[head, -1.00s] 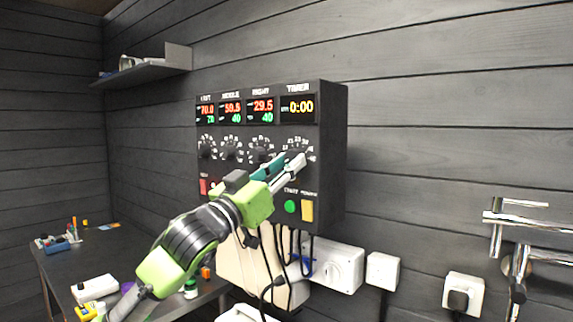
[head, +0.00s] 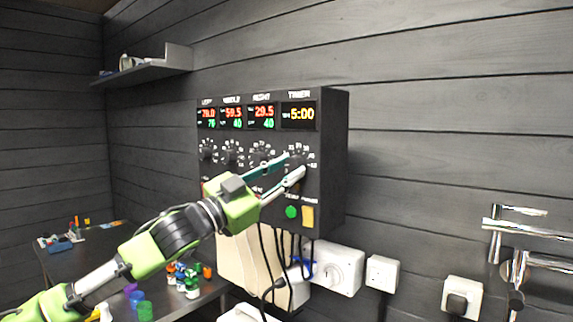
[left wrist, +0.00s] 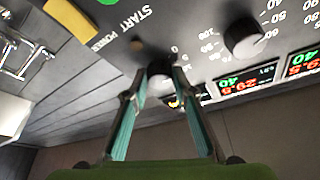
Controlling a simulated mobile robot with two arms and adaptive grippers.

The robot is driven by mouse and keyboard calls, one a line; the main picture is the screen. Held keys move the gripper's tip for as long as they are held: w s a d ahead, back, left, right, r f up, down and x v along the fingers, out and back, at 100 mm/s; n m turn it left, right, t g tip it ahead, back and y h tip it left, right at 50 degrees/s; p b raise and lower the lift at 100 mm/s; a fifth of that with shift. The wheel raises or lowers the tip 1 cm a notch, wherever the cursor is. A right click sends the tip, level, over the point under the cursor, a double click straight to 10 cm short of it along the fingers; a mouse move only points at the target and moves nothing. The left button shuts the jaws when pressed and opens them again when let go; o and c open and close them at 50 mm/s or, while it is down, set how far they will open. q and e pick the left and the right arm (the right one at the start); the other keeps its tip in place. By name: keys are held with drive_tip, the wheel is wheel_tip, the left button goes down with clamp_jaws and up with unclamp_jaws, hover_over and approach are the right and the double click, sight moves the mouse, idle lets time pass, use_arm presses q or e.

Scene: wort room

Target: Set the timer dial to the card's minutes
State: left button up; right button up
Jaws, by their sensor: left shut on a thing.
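The black control box (head: 333,160) hangs on the wall with the timer display (head: 299,114) at its upper right, reading 5:00. The timer dial (left wrist: 160,70) is a dark round knob below that display. In the head view it is mostly hidden by my fingers. My left gripper (head: 295,168) reaches it from the lower left. In the left wrist view, the gripper's two fingers (left wrist: 160,83) are shut on the knob, one on each side. I cannot make out a card with minutes. My right gripper is not in view.
Cables and white sockets (head: 337,270) are below the box. Small bottles (head: 190,278) stand on the dark table.

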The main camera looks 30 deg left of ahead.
use_arm(q)
drive_tip(key=m+p, duration=0.1)
drive_tip(key=m, duration=0.1)
drive_tip(key=m+g+h+p, duration=0.1)
drive_tip(key=m+p, duration=0.1)
drive_tip(key=m+g+h+p, duration=0.1)
drive_tip(key=m, duration=0.1)
drive_tip(key=shift+a+r, duration=0.2)
drive_tip(key=shift+r, duration=0.2)
drive_tip(key=shift+f+m+g+p, duration=0.15)
drive_tip(key=shift+m+g+p, duration=0.25)
drive_tip(key=shift+m+p, duration=0.55)
drive_tip(key=shift+c, duration=0.2)
drive_tip(key=o, duration=1.1)
